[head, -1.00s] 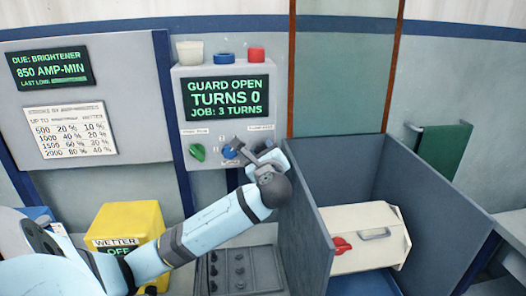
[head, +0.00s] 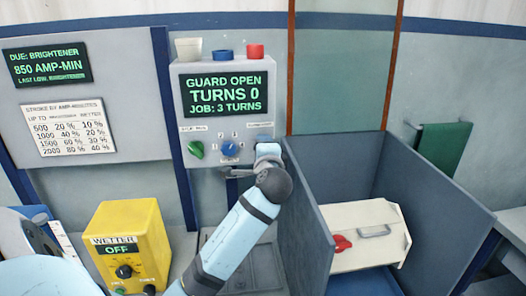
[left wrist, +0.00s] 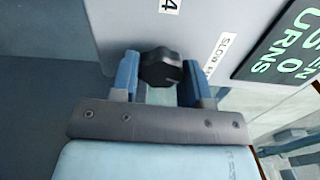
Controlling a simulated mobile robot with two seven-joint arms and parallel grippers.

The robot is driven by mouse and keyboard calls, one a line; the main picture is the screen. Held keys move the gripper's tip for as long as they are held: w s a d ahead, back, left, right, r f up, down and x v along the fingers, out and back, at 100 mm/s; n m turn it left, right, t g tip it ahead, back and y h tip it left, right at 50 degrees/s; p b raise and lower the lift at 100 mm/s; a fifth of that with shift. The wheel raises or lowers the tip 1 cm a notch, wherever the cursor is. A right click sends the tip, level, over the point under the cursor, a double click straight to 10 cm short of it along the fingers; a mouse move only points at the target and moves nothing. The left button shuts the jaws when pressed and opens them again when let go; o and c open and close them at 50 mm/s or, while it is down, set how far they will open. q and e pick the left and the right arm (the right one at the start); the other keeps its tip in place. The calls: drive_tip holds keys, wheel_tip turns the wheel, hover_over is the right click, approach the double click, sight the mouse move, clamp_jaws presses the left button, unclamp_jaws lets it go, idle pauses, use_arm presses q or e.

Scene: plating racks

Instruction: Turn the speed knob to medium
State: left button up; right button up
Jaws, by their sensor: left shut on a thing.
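The grey control box (head: 182,110) stands on the back wall, its screen (head: 224,88) reading "GUARD OPEN, TURNS 0, JOB: 3 TURNS". The speed knob (left wrist: 160,68) is black, beside a label starting "SLOW" (left wrist: 222,52) in the left wrist view. In the head view, my left gripper (head: 266,152) covers this knob at the box's lower right. My left gripper's blue fingers (left wrist: 163,85) are on either side of the knob, shut on it. The exact knob setting cannot be read. My right gripper is not in view.
A green knob (head: 195,150) and a blue numbered knob (head: 229,148) sit left of my gripper. A grey-walled bin (head: 310,215) with a cream box (head: 365,238) stands at right. A yellow wetter unit (head: 128,235), reading "OFF", stands at lower left.

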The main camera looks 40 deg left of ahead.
use_arm(q)
drive_tip(key=shift+f+n+b, duration=0.1)
drive_tip(key=shift+n+b, duration=0.35)
drive_tip(key=shift+n, duration=1.15)
drive_tip(key=o, duration=0.9)
drive_tip(key=shift+d, duration=0.1)
drive_tip(key=b+v, duration=0.1)
drive_tip(key=v, duration=1.2)
drive_tip(key=shift+s+d+b, duration=0.2)
drive_tip(key=shift+d+b, duration=0.1)
drive_tip(key=shift+b, duration=0.1)
